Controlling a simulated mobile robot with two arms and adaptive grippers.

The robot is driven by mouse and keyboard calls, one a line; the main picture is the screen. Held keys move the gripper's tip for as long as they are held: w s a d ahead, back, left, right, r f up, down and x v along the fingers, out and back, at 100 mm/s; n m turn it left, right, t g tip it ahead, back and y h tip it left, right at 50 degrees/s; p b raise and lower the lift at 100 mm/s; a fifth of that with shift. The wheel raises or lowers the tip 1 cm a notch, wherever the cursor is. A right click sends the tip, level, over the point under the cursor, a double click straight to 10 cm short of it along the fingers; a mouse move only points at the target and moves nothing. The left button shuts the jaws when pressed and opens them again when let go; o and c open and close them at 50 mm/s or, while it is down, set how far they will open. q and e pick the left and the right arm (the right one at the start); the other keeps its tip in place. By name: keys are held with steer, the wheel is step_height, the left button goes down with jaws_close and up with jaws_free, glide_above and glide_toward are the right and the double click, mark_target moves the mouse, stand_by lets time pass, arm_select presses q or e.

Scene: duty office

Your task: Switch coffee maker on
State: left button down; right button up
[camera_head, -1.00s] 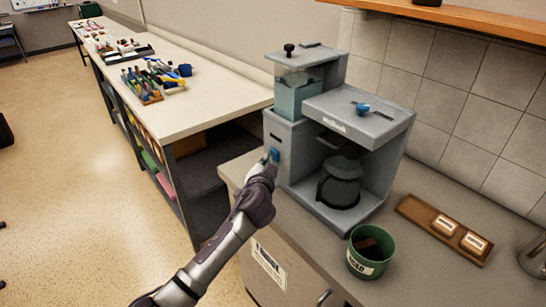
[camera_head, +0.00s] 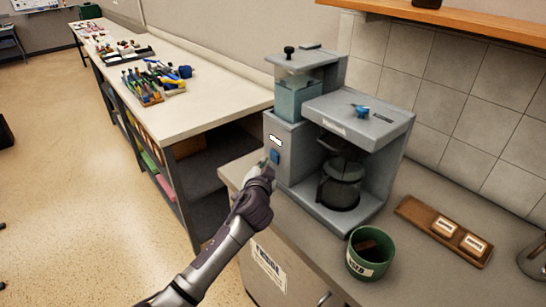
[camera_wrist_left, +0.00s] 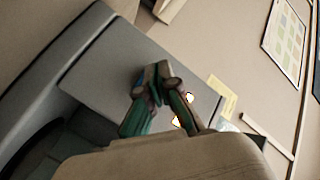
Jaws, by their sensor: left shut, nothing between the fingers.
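The grey coffee maker (camera_head: 359,131) stands on the counter, with a glass carafe (camera_head: 341,184) in its bay. On its left side panel is a blue switch (camera_head: 275,157), with a small window (camera_head: 276,141) above it that glows white. My left gripper (camera_head: 268,168) is shut and empty, its fingertips right at the switch and partly covering it. In the left wrist view the closed fingertips (camera_wrist_left: 153,82) are at the grey panel, with a bit of blue beside them. Whether they touch the switch is hard to tell. My right gripper is not in view.
A green cup (camera_head: 371,252) stands in front of the coffee maker. A wooden tray (camera_head: 444,230) with two labelled packets lies to its right. A long workbench (camera_head: 215,95) with tools runs along the wall at the left.

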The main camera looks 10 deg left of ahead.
arm_select(q)
steer(key=shift+s+a, duration=0.15)
steer(key=shift+s, duration=0.05)
steer(key=s+a+p, duration=0.2)
steer(key=s+a, duration=0.1)
steer(key=s, duration=0.1)
steer(key=shift+s+a, duration=0.35)
steer(key=shift+s, duration=0.05)
stand_by(0.5)
